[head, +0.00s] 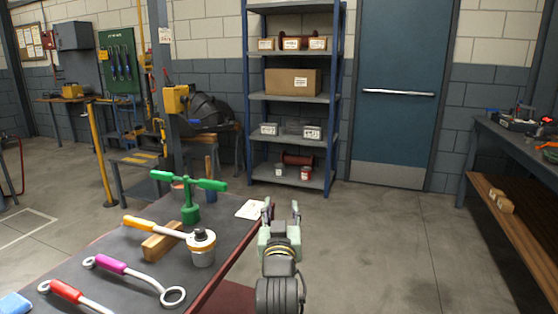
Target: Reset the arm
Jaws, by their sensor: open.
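My gripper (282,212) shows at the bottom middle of the head view. Its two fingers point away from me and stand apart, with nothing between them. It is over the floor side of the workbench (228,228), just right of the bench's edge. My arm runs down from it out of the bottom of the picture.
On the bench are a green T-handled tool (190,195), an orange-handled tool (150,228) by a wooden block (163,242), a purple-handled wrench (122,271), a red-handled tool (75,296) and a paper tag (251,209). A shelf (290,97) stands behind. Floor to the right is clear.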

